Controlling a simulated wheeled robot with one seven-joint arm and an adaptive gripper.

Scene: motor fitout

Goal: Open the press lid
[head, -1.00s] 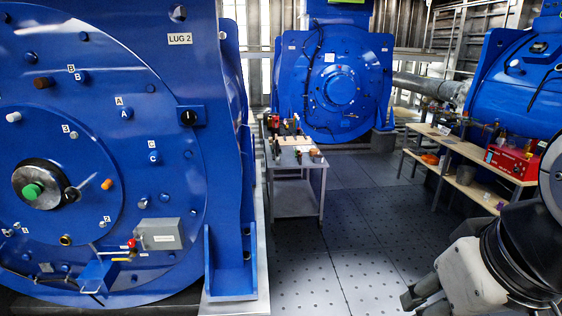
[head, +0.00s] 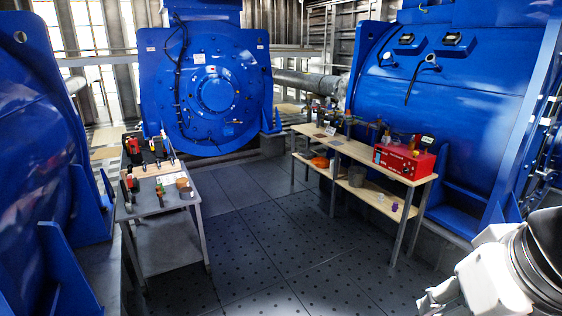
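A red box (head: 404,162) with pale lettering on its front stands on the right end of the wooden workbench (head: 352,150). Its top looks closed, with small items on or just behind it. I cannot tell whether this box is the press, and no other press is plain to see. My gripper (head: 432,302) is at the lower right edge, low and well apart from the bench. Its fingers are small and partly cut off, so its opening is unclear. It touches nothing that I can see.
A grey metal table (head: 160,205) with tools stands at left. Large blue motors stand at the back (head: 210,90), left (head: 40,140) and right (head: 460,90). The bench's lower shelf (head: 370,200) holds a bucket and small items. The dark tiled floor (head: 265,235) between tables is clear.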

